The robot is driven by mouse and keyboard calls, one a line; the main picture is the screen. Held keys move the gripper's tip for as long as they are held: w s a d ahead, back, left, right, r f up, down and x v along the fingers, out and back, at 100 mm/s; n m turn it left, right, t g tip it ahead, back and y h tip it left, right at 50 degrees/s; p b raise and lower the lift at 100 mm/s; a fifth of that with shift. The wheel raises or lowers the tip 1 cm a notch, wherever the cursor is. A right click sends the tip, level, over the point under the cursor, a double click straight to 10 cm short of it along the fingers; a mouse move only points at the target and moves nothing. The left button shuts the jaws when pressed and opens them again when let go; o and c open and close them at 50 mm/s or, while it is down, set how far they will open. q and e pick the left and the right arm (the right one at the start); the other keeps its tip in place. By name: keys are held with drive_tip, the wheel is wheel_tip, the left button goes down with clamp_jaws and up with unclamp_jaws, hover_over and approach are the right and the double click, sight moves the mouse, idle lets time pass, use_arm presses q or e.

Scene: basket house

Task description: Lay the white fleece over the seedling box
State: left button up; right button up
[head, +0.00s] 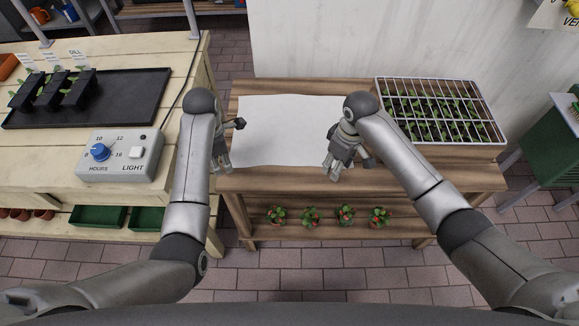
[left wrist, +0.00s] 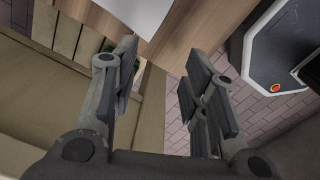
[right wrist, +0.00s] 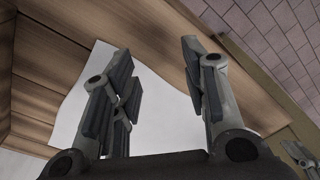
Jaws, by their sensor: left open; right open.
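The white fleece (head: 280,120) lies flat on the wooden bench (head: 460,176). The seedling box (head: 470,147), with a white wire grid above rows of green seedlings, stands uncovered at the bench's right end. My left gripper (head: 221,166) is open and empty near the fleece's front left corner; the fleece (left wrist: 138,12) shows beyond its fingers (left wrist: 160,58) in the left wrist view. My right gripper (head: 337,174) is open near the fleece's front right corner; the fleece (right wrist: 75,105) also shows in the right wrist view, partly behind the fingers (right wrist: 157,55). My right forearm hides its right edge.
A pale table (head: 190,60) on the left carries a black tray (head: 140,95) with seedling pots and a grey light timer (head: 120,170). Several small potted plants (head: 310,214) stand on the bench's lower shelf. A white wall (head: 350,40) rises behind. A green cabinet (head: 545,150) stands right.

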sight(233, 157)
use_arm(q)
drive_tip(key=w+d+r+n, duration=0.2)
drive_tip(key=w+r+n, duration=0.2)
use_arm(e)
drive_tip(key=w+d+r, duration=0.4)
drive_tip(key=w, duration=0.1)
use_arm(q)
drive_tip(key=shift+g, duration=0.3)
drive_tip(key=shift+d+f, duration=0.2)
drive_tip(key=shift+f, duration=3.9)
use_arm(e)
wheel_tip(233, 157, down, 8)
drive_tip(key=shift+h, duration=0.4)
use_arm(q)
drive_tip(key=shift+f, duration=0.1)
use_arm(e)
drive_tip(key=shift+f, duration=0.1)
use_arm(q)
drive_tip(key=shift+f, duration=0.1)
use_arm(e)
drive_tip(key=shift+f, duration=0.15)
use_arm(q)
drive_tip(key=c, duration=0.4)
use_arm(e)
drive_tip(key=c, duration=0.4)
use_arm(q)
drive_tip(key=shift+s, duration=0.1)
clamp_jaws()
use_arm(e)
clamp_jaws()
